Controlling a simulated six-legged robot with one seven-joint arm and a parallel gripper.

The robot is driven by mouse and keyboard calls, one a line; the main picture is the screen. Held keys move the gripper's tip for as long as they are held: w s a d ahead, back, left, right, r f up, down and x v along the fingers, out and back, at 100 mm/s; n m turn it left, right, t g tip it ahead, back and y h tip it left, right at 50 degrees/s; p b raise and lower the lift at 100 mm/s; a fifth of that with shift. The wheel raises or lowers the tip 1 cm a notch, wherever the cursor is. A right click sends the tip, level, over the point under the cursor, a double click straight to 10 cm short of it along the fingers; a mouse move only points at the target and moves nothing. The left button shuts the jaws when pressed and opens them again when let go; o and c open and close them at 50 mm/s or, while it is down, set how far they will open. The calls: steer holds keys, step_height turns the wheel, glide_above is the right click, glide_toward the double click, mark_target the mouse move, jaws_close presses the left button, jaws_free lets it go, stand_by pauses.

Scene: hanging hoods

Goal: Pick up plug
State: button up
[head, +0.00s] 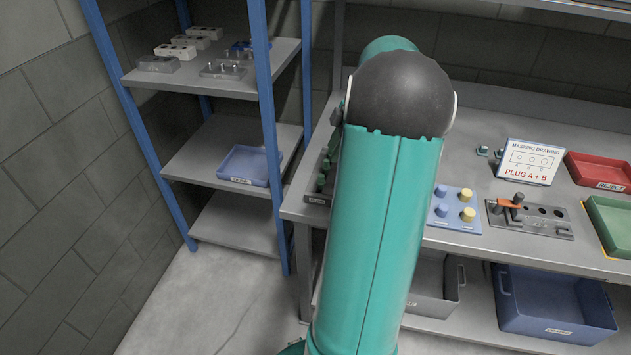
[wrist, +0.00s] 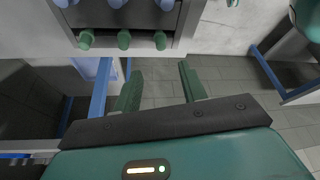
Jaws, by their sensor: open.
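Several plugs are in view, and I cannot tell which one the task means. In the wrist view a row of green plugs (wrist: 124,40) sits along the edge of a dark rack (wrist: 118,16), with pale blue plugs (wrist: 166,5) above, cut by the frame edge. My gripper (wrist: 160,70) is open and empty, its fingers below that row and apart from it. In the head view green plugs (head: 321,182) show at the bench's left end, partly behind my arm. Blue and yellow plugs (head: 467,214) stand on a pale blue plate (head: 451,221). My gripper is hidden there.
A grey fixture with holes (head: 548,229) and an orange piece (head: 508,204) lies on the bench (head: 400,246), beside a sign (head: 528,160), a red tray (head: 603,169) and a green tray (head: 594,219). Blue shelf posts (head: 266,130) stand left. Bins (head: 553,323) sit below.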

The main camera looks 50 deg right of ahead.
mark_target(322, 175)
steer(key=x, duration=0.5)
steer(key=shift+s+f, duration=0.1)
steer(key=shift+f, duration=0.35)
steer(key=x, duration=0.5)
steer(key=shift+a+r, duration=0.1)
jaws_close()
